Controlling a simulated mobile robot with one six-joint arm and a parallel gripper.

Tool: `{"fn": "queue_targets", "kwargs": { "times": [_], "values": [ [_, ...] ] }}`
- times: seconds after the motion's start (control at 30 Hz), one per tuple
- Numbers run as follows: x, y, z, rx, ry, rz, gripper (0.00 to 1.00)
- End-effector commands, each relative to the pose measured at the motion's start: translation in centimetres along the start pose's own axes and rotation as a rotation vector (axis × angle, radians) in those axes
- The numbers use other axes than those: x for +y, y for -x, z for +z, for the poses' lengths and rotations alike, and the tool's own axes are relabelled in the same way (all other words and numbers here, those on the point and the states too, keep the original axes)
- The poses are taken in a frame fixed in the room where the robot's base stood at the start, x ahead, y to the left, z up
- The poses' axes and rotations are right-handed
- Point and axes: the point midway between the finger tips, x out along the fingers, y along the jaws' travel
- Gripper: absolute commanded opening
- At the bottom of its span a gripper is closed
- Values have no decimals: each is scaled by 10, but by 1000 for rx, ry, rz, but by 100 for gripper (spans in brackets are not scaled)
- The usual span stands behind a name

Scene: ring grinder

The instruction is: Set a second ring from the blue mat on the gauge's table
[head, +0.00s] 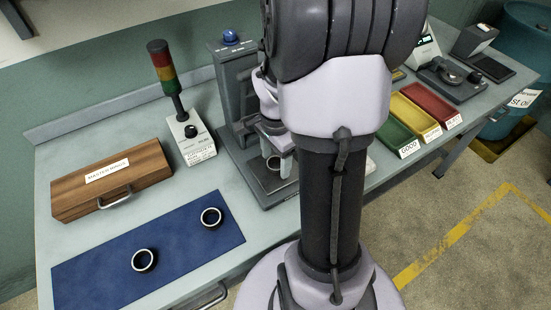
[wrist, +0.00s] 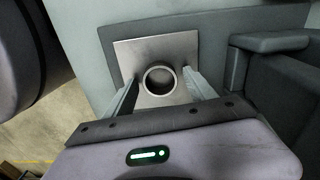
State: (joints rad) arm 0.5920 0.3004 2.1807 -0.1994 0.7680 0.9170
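Two dark-rimmed metal rings lie on the blue mat (head: 100,265) in the head view: one ring (head: 144,260) near the mat's middle, the other ring (head: 211,217) towards its right end. A third ring (head: 273,163) sits on the gauge's table; in the wrist view this ring (wrist: 159,78) lies flat on the square metal plate (wrist: 127,55). The grey gauge (head: 228,85) stands behind it. My gripper (head: 277,158) is over the gauge's table. In the wrist view my gripper (wrist: 160,82) is open, with a finger on each side of the ring and gaps between.
A wooden case (head: 113,180) stands behind the mat, and a signal tower (head: 165,75) on a white box stands left of the gauge. Green, yellow (head: 415,117) and red trays lie right of my arm. More devices stand at the bench's far right.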

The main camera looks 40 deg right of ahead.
Motion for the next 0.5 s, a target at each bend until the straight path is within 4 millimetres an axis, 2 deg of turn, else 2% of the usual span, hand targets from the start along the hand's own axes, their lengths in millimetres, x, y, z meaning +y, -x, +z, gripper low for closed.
{"fn": "queue_targets", "kwargs": {
  "times": [0.33, 0.43, 0.5],
  "values": [
    [0, 6, 0, 0, 0, 0, 68],
    [-1, 26, 0, 1, 0, -3, 68],
    [-1, 48, 0, 3, 1, -4, 68]
  ]
}}
